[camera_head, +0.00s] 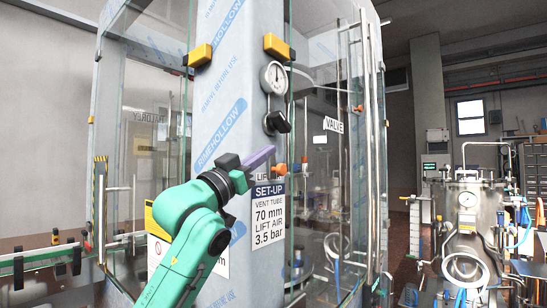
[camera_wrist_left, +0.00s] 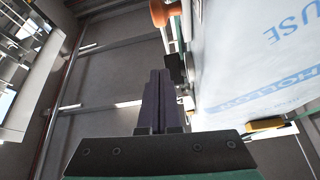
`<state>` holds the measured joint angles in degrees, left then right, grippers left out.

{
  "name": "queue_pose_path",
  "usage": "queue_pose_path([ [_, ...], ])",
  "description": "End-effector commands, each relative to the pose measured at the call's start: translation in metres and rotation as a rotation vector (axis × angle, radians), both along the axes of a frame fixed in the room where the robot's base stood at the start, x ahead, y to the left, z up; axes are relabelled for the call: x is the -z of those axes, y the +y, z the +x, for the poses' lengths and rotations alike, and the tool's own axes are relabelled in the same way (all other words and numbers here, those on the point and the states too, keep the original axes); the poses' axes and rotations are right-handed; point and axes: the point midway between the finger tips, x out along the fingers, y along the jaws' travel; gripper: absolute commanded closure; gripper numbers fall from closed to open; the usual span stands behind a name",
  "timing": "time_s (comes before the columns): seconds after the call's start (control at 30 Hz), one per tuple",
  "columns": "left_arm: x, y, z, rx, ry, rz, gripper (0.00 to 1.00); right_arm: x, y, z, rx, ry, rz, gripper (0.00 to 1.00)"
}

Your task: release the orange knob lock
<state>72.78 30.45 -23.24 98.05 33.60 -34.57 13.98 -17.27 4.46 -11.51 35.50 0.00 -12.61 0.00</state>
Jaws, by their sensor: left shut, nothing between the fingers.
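The orange knob (camera_head: 280,169) sticks out from the edge of the film-wrapped column, just above the SET-UP label. In the left wrist view an orange knob (camera_wrist_left: 163,12) shows at the top edge, partly cut off by the frame. My left gripper (camera_head: 270,152) has its purple fingers together, pointing up and right, with the tips just above and left of the knob in the head view. In the wrist view the shut fingers (camera_wrist_left: 158,75) are empty, and a gap shows between them and the knob. My right gripper is not in view.
The column (camera_head: 225,90) carries a pressure gauge (camera_head: 274,77) and a black knob (camera_head: 277,122) above the fingers. Glass panels with a vertical steel handle (camera_head: 370,130) stand to the right. A steel tank (camera_head: 468,215) stands farther right. A conveyor rail (camera_head: 40,255) runs at left.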

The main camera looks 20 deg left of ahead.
Motion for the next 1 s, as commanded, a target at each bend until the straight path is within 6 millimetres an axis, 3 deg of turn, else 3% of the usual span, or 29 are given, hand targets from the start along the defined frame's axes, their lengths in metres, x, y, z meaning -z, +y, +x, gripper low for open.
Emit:
queue_pose_path([
  [0.03,0.014,0.004,-0.009,-0.003,-0.002,0.002,1.0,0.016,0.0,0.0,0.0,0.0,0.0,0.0],
  [0.1,0.021,0.01,-0.021,-0.002,-0.002,0.002,1.0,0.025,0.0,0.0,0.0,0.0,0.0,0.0],
  [0.3,0.031,0.02,-0.044,-0.001,0.001,0.001,1.0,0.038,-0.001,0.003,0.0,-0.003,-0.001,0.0],
  [0.87,0.032,0.021,-0.046,-0.001,0.007,0.002,1.0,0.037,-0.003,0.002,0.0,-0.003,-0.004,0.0],
  [0.97,0.06,0.016,-0.032,-0.009,0.064,0.017,1.0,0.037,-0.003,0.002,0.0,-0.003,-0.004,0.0],
  [1.0,0.083,0.012,-0.022,-0.014,0.107,0.028,1.0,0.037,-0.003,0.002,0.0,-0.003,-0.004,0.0],
])
